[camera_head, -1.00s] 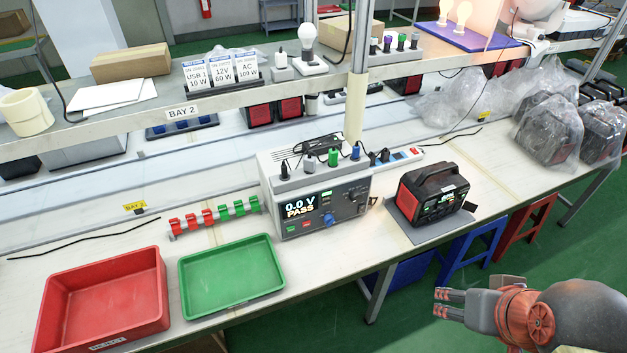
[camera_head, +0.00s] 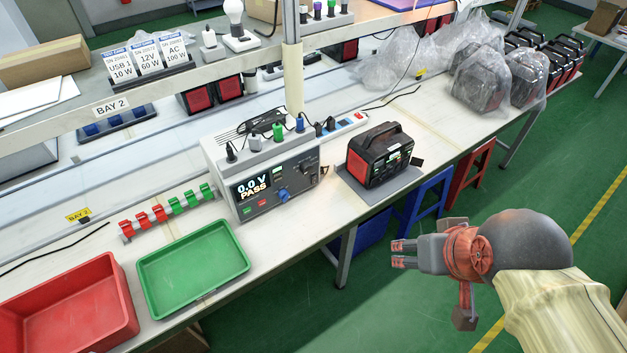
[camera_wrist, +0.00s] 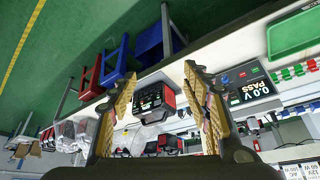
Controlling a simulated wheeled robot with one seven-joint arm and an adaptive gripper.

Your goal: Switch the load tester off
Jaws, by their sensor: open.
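The load tester (camera_head: 302,178) is a grey box on the bench. Its lit display (camera_head: 252,189) reads "0.0 V PASS". Its front also carries a blue knob (camera_head: 283,195), small red and green buttons below the display, and plugs along its top.
A black and red power station (camera_head: 377,157) stands on a grey mat right of the tester. A green tray (camera_head: 193,268) and a red bin (camera_head: 62,305) lie to the left. A post (camera_head: 293,75) and shelf rise behind. Blue and red stools stand under the bench edge.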

